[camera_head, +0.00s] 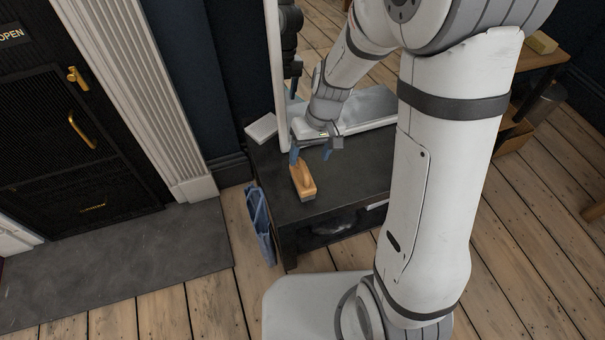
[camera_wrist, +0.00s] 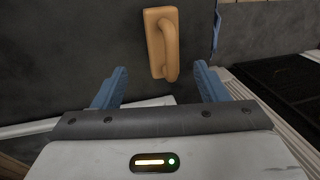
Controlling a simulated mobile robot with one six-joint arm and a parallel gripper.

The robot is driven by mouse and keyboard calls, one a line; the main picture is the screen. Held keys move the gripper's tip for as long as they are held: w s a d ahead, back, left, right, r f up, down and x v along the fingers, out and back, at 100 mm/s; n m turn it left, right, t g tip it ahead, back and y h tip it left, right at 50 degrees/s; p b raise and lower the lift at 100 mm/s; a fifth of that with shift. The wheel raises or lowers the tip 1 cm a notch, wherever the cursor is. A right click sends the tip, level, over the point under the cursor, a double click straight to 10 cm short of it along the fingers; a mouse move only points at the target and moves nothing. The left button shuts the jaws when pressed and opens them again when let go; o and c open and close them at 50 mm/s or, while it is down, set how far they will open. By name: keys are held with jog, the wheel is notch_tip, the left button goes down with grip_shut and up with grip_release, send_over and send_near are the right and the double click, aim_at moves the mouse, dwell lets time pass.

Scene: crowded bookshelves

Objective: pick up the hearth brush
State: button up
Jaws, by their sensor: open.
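The hearth brush (camera_head: 303,182) has an orange-tan body with a raised handle. It lies on the dark top of a low table (camera_head: 345,185), close to its left edge. In the wrist view the brush (camera_wrist: 161,42) is upper centre, ahead of the fingertips, handle side facing the camera. My gripper (camera_head: 311,155) is just behind the brush in the head view, above the table top. In the wrist view my gripper (camera_wrist: 158,82) has its two blue fingers apart with nothing between them. The brush lies beyond the gap, apart from both fingers.
A white box (camera_head: 262,128) sits at the table's back left corner. A white-framed mirror (camera_head: 370,107) stands behind the gripper. A blue cloth or bag (camera_head: 260,222) hangs at the table's left side. The front table top is clear.

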aim_at(305, 172)
jog(key=f+b, duration=0.1)
jog(key=f, duration=0.1)
jog(key=s+a+f+b, duration=0.1)
jog(key=f, duration=0.1)
jog(key=f+b, duration=0.1)
jog(key=f, duration=0.1)
jog(key=shift+s+a, duration=0.15)
jog(key=shift+a, duration=0.05)
jog(key=shift+r, duration=0.1)
jog(key=shift+c, duration=0.4)
jog(key=c, duration=1.2)
jog(key=shift+o, duration=0.2)
notch_tip(305, 172, up, 10)
jog(key=p, duration=0.4)
jog(key=shift+p, duration=0.35)
